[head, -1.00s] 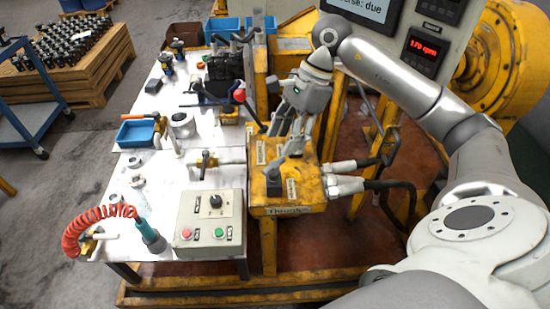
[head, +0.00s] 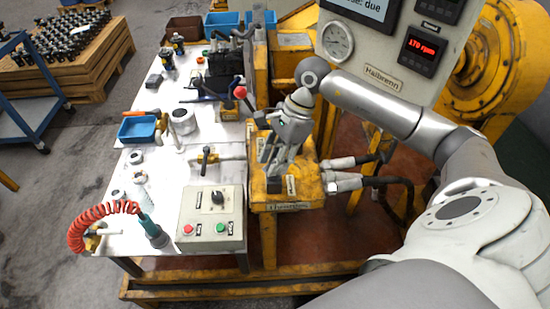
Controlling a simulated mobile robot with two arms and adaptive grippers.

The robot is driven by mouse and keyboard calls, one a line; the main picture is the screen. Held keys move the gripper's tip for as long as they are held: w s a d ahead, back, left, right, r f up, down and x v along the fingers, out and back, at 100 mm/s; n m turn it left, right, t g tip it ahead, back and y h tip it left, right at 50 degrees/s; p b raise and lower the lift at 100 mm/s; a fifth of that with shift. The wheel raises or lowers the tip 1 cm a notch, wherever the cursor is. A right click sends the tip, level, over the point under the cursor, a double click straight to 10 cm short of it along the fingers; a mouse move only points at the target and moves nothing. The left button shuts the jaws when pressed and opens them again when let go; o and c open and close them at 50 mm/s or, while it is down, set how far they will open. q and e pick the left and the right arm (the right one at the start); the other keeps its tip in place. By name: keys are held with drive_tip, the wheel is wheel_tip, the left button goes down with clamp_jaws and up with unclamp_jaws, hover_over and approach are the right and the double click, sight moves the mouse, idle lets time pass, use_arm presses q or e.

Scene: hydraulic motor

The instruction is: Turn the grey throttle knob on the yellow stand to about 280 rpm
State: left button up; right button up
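The yellow stand (head: 287,207) is right of the white bench, with a label on its front edge that seems to read "Throttle". The throttle knob sits on its top near the front; its dark base (head: 274,187) shows, and the grey upper part is mostly hidden by my gripper. My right gripper (head: 271,172) points down over the knob, its fingertips at or just above it. I cannot tell whether the fingers touch or grip it. The red display (head: 424,49) reads 170 rpm. My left gripper is not in view.
A grey control box (head: 211,214) with a dial, a red and a green button stands left of the stand. A red-balled lever (head: 240,92) rises behind it. Hoses (head: 385,181) leave the stand on the right. A gauge (head: 338,40) is on the panel.

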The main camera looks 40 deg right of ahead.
clamp_jaws()
idle(0.5)
